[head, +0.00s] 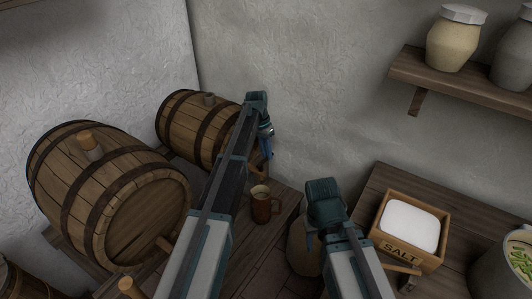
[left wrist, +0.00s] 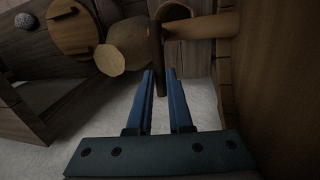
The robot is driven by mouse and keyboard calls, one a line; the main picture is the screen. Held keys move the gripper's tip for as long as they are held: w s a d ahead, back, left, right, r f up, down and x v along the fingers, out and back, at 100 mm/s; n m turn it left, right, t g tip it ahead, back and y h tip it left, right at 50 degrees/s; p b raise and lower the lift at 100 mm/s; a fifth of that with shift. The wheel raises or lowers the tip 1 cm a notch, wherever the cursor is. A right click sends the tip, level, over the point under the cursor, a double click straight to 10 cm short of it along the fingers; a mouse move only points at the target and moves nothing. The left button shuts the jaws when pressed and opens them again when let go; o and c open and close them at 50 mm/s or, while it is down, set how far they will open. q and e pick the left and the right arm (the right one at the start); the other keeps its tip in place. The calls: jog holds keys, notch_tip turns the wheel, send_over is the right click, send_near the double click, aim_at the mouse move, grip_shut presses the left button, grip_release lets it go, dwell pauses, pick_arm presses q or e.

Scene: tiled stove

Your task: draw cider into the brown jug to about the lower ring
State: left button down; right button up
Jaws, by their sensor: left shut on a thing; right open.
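The brown jug (head: 263,209) stands upright on the dark wooden bench, below and in front of the rear barrel (head: 190,128). Its rim faces up and its inside looks pale; I cannot read a level or make out the lower ring. My left gripper (head: 267,150) is at the front of the rear barrel, above the jug. In the left wrist view its blue fingers are shut on the dark upright handle (left wrist: 157,60) of a wooden tap (left wrist: 205,27) on that barrel. I cannot tell whether cider runs. My right gripper (head: 311,238) is open and empty, right of the jug.
A larger barrel (head: 110,190) with its own tap lies at the left. A tan crock (head: 302,252) is partly hidden behind my right gripper. The right table holds a salt box (head: 405,250) and a pot (head: 500,270). A shelf (head: 440,80) with jars is above.

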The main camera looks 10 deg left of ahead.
pick_arm(q)
jog(key=shift+s+d+m+g+y, duration=0.2)
jog(key=shift+s+d+m, duration=0.2)
jog(key=shift+m, duration=1)
jog(key=shift+s+d+m+g+y, duration=0.15)
jog(key=shift+s+d+m+y, duration=0.2)
jog(key=shift+m, duration=1.05)
jog(key=shift+s+d+m+g+y, duration=0.2)
jog(key=shift+d+m, duration=0.25)
jog(key=shift+m, duration=0.95)
jog(key=shift+s, duration=0.1)
jog(key=c, duration=0.8)
grip_release()
jog(key=shift+c, duration=0.2)
notch_tip(320, 180, up, 14)
jog(key=w+a+p, duration=0.1)
jog(key=w+p, duration=0.1)
jog(key=p, duration=1.1)
jog(key=shift+w+f+p, duration=0.2)
jog(key=shift+w+p, duration=0.1)
